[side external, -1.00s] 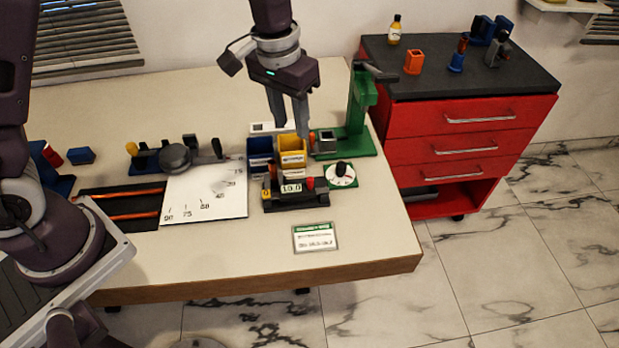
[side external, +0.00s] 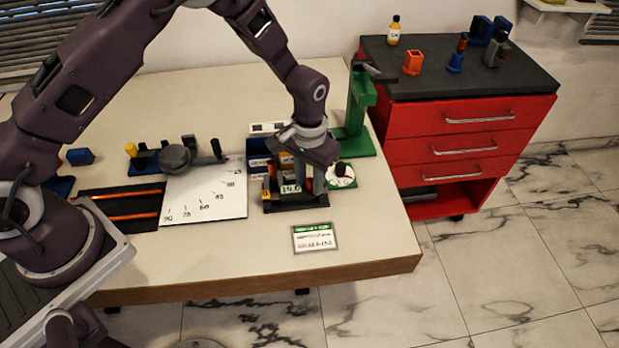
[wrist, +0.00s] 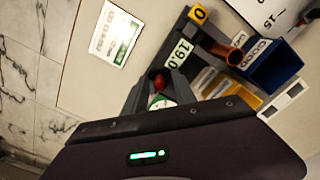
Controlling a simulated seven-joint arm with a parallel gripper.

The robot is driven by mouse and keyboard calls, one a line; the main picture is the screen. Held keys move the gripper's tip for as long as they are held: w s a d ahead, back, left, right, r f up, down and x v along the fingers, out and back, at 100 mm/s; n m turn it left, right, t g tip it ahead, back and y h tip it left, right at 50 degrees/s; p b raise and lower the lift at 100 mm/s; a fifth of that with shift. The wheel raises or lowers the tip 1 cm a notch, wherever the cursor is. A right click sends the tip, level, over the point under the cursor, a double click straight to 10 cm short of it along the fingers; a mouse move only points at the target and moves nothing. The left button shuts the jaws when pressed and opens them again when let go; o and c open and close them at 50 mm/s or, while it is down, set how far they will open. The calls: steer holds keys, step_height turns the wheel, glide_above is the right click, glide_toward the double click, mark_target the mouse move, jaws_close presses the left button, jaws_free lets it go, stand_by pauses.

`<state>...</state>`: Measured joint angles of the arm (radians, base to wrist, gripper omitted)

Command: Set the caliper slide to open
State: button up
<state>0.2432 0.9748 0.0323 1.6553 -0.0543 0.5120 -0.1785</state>
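The black gauge block with a 19.0 display (side external: 291,189) stands near the table's front right and seems to be the caliper. It has a yellow "0" tab at its left end, also visible in the wrist view (wrist: 199,14). Its display shows there too (wrist: 181,52). A red knob (wrist: 160,82) is at its other end. My gripper (wrist: 158,80) is low over that end, fingers apart, one on either side of the red knob. I cannot tell whether they touch it.
A blue bin (wrist: 272,66) and a yellow bin (wrist: 245,101) stand close beside the block. A white dial (side external: 341,175) and a green stand (side external: 358,115) are to the right. A label card (side external: 315,238) lies in front. The table's front middle is clear.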

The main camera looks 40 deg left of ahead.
jaws_close()
stand_by(1.2)
